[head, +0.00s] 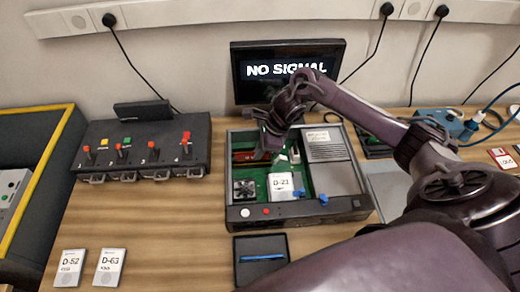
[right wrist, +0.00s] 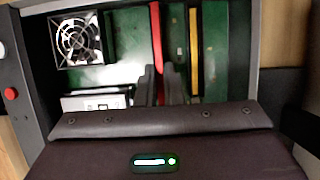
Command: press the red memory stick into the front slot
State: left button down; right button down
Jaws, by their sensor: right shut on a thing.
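The red memory stick (right wrist: 156,35) stands on edge over the green board (right wrist: 122,75) inside the open computer case (head: 365,208). In the head view its red strip (head: 244,156) shows left of my right gripper (head: 272,147). In the right wrist view my right gripper (right wrist: 163,85) is shut on the near part of the stick, and its fingers hide that end. A yellow strip (right wrist: 194,50) runs parallel to the stick, to its right and apart from it. I cannot tell how deep the stick sits, as its lower edge and slot are hidden. My left gripper is not in view.
A fan (head: 244,189) and a white box marked D-21 (head: 281,186) sit in the case near the stick. The case walls surround the work area. A switch panel (head: 145,135) stands left, a monitor (head: 288,70) behind, and a small dark tray (head: 261,275) in front.

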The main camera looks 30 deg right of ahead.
jog(key=shift+b, duration=0.8)
dwell(0.9)
jog(key=shift+f, duration=0.15)
dwell(0.3)
jog(key=shift+f+b, duration=0.9)
jog(key=shift+b, duration=0.3)
jog(key=shift+b, duration=0.35)
